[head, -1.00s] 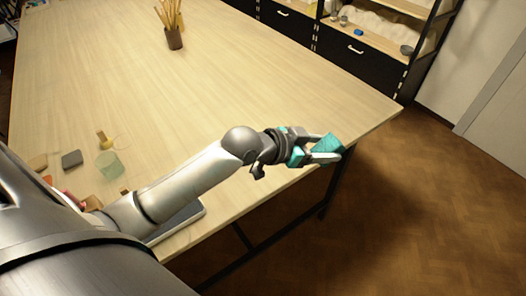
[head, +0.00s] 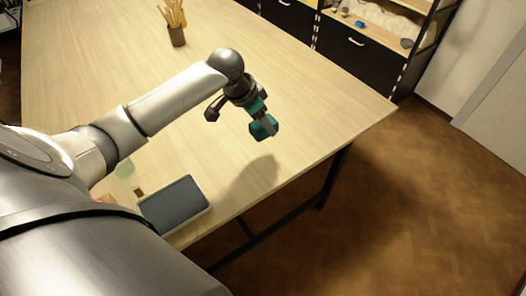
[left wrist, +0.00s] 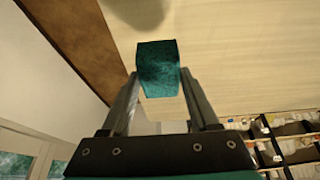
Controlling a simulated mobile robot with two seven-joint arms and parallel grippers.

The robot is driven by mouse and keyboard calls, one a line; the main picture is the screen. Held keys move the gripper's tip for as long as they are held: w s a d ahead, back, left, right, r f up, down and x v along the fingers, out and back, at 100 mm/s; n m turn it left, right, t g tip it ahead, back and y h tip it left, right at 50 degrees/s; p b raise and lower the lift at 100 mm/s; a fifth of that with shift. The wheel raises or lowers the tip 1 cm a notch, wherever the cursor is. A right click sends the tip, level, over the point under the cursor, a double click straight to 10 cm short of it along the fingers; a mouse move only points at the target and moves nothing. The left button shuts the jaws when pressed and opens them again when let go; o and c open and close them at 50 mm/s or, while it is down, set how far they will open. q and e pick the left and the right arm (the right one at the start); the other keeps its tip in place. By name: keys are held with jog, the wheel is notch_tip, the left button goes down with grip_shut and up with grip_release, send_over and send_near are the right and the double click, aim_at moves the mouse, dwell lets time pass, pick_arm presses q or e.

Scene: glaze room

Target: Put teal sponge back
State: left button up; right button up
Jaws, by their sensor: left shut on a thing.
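The teal sponge (head: 265,128) is a small block held between the fingers of my left gripper (head: 260,120) in the head view. The gripper is above the table's right part, pointing down, and a shadow lies on the table below. In the left wrist view, the sponge (left wrist: 158,68) is pinched between the two fingertips (left wrist: 157,85), its far end sticking out past them. The fingers hide parts of its sides. My right gripper is not in view.
A dark grey tray (head: 174,205) with a light rim lies near the front edge of the table (head: 310,85). A brown pot of tools (head: 177,36) stands at the back. A greenish glass (head: 125,168) is partly hidden by my arm. Shelves with drawers (head: 345,45) stand behind.

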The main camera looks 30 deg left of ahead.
pick_arm(q)
notch_tip(320, 180, down, 12)
jog(key=shift+f+b, duration=0.1)
jog(key=shift+b, duration=0.5)
jog(key=o, duration=1.2)
jog(key=p+v, duration=0.2)
jog(key=v, duration=1)
